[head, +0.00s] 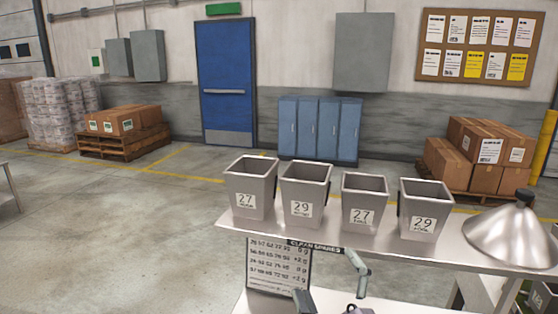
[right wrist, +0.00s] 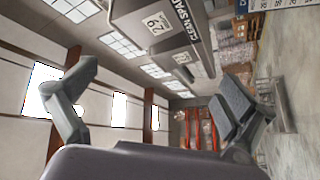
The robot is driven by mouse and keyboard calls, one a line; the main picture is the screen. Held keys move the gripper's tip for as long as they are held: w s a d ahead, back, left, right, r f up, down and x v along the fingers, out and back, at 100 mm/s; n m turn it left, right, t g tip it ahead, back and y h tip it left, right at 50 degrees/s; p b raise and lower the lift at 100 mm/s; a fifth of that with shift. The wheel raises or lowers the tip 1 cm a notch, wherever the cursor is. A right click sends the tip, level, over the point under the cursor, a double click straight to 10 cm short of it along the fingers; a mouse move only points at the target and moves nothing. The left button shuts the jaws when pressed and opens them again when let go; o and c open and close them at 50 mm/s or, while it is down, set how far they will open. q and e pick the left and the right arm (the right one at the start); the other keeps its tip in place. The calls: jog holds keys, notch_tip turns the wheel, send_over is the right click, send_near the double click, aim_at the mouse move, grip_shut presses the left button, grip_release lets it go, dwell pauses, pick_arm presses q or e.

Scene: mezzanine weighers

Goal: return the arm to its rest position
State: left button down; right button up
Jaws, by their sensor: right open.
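My right gripper (head: 330,282) shows at the bottom of the head view, below the front edge of the metal shelf (head: 390,252). Its two fingers are spread apart with nothing between them. In the right wrist view, the fingers of the right gripper (right wrist: 158,97) stand wide apart at left and right, and the gap holds only distant background. Most of the right arm is out of sight. My left gripper is not in view.
Several grey bins, including one labelled 29 (head: 305,188), stand on the shelf. A metal cone (head: 512,240) stands at its right end. A "CLEAN SPARES" board (head: 278,268) hangs below, close to the right gripper. Open floor (head: 110,235) lies left.

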jog(key=s+d+f+m+g+h, duration=0.3)
jog(key=d+f+m+g, duration=0.15)
jog(key=f, duration=0.45)
jog(key=s+d+f+m+g+h, duration=0.3)
jog(key=d+f+m+h, duration=0.15)
jog(key=f, duration=0.35)
jog(key=s+d+f+m+g+y, duration=0.1)
jog(key=s+d+f+m+g, duration=0.1)
jog(key=s+f+g, duration=0.6)
jog(key=s+d+f+m+g, duration=0.15)
jog(key=s+f, duration=0.45)
jog(key=s, duration=0.6)
notch_tip(320, 180, down, 28)
jog(key=s+g+b, duration=0.1)
jog(key=s, duration=0.1)
jog(key=s+d+f+g, duration=0.1)
jog(key=s+d+f, duration=0.1)
jog(key=s+f, duration=1.2)
jog(key=shift+s+d+f+b, duration=0.15)
jog(key=shift+s+f+b, duration=0.25)
jog(key=shift+s, duration=0.25)
